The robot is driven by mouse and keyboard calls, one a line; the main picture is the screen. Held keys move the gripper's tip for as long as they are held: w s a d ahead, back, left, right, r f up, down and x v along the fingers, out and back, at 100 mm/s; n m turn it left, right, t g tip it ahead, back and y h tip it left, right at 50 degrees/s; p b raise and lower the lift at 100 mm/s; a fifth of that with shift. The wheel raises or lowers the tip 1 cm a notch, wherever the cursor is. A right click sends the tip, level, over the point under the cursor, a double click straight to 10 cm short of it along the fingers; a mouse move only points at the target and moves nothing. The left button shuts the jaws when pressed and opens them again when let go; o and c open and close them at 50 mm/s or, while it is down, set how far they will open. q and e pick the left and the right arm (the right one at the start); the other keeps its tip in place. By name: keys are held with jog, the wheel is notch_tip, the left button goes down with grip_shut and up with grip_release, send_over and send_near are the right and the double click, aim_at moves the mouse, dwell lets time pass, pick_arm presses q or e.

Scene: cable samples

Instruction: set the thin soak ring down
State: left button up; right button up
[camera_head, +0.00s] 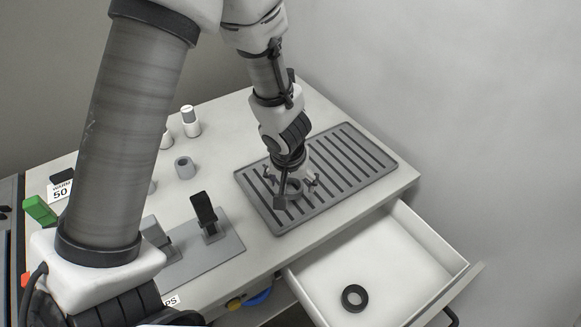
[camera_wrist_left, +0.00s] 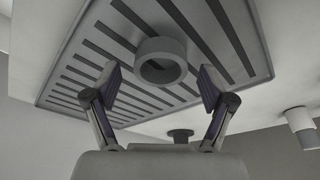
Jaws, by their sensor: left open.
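A grey ring (camera_wrist_left: 160,47) is at the slotted grey drip tray (camera_head: 357,137), between the fingers of my left gripper (camera_head: 294,191). The wrist view shows the left gripper open, with a finger on each side of the ring and visible gaps between them. The ring appears to rest flat on the tray's bars, though its contact underneath is hidden. In the head view the gripper partly covers the ring. A darker ring (camera_head: 345,299) lies flat in the open drawer (camera_head: 400,262). My right gripper is not in view.
A grey hollow cylinder (camera_head: 184,168) and a white bottle (camera_head: 190,123) stand left of the tray. A grey plate with a black upright clip (camera_head: 204,212) is nearer the front. The drawer juts out at the front right and has free room.

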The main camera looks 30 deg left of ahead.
pick_arm(q)
jog(key=p+v, duration=0.6)
jog(key=v, duration=0.5)
jog(key=shift+r, duration=0.3)
jog(key=shift+s, duration=0.1)
